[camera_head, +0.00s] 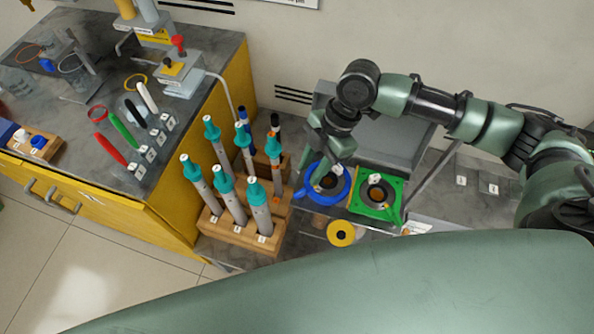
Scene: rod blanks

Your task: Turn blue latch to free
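The blue latch (324,198) is a blue ring around a dark round opening, on a grey fixture at the middle right. My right gripper (325,172) reaches down from above and sits over the ring's upper part, covering some of it. I cannot tell whether its fingers touch the latch or how far apart they are. My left gripper is not in view.
A green square latch plate (378,193) is just right of the blue ring. A yellow disc (341,233) is in front. A wooden rack (230,228) of upright grey rods with teal tops stands left. A yellow-sided bench (190,205) is farther left.

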